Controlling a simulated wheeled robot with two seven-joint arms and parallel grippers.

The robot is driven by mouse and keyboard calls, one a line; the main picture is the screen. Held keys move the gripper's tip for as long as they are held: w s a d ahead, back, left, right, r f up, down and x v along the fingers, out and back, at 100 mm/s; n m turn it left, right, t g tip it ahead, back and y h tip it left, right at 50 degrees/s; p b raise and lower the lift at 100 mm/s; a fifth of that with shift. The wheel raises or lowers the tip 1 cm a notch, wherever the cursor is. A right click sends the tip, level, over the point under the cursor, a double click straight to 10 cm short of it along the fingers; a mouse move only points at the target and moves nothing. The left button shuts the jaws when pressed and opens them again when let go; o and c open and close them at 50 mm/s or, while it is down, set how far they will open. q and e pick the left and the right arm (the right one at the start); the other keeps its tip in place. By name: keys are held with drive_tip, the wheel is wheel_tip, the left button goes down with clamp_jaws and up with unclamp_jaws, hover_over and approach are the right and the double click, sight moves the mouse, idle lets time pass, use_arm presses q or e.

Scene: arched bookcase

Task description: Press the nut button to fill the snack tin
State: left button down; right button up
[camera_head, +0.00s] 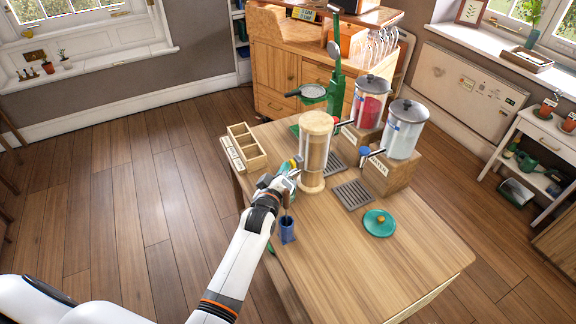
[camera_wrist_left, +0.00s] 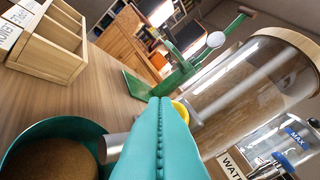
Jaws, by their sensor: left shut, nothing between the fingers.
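The nut dispenser (camera_head: 313,150) is a clear cylinder with a wooden lid and brown contents. It also shows in the left wrist view (camera_wrist_left: 250,85). A yellow button (camera_wrist_left: 182,112) on its near side is partly hidden behind my fingertips; I cannot tell for sure whether they touch it. My left gripper (camera_head: 284,178) is shut and empty beside the dispenser, its teal fingers (camera_wrist_left: 160,125) pointing at the button. The teal snack tin (camera_wrist_left: 88,128) is at lower left in the wrist view, with brown inside, next to a metal spout (camera_wrist_left: 113,147). My right gripper is out of view.
A teal lid (camera_head: 378,223) lies on the table right of the dispenser. Two more dispensers (camera_head: 405,130) (camera_head: 371,100) stand behind it. A wooden divided box (camera_head: 246,148) is at the left edge, and a blue cup (camera_head: 287,230) is near my arm. The table's front right is clear.

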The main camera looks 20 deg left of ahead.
use_arm(q)
drive_tip(key=shift+s+a+p, duration=0.55)
drive_tip(key=shift+s+a, duration=0.1)
drive_tip(key=shift+s, duration=0.1)
drive_tip(key=s+a+p, duration=0.1)
drive_tip(key=s, duration=0.1)
drive_tip(key=s+a+p, duration=0.1)
drive_tip(key=a, duration=0.1)
drive_tip(key=shift+s+a, duration=0.2)
drive_tip(key=shift+s, duration=0.2)
drive_tip(key=shift+d+f, duration=0.1)
idle(0.5)
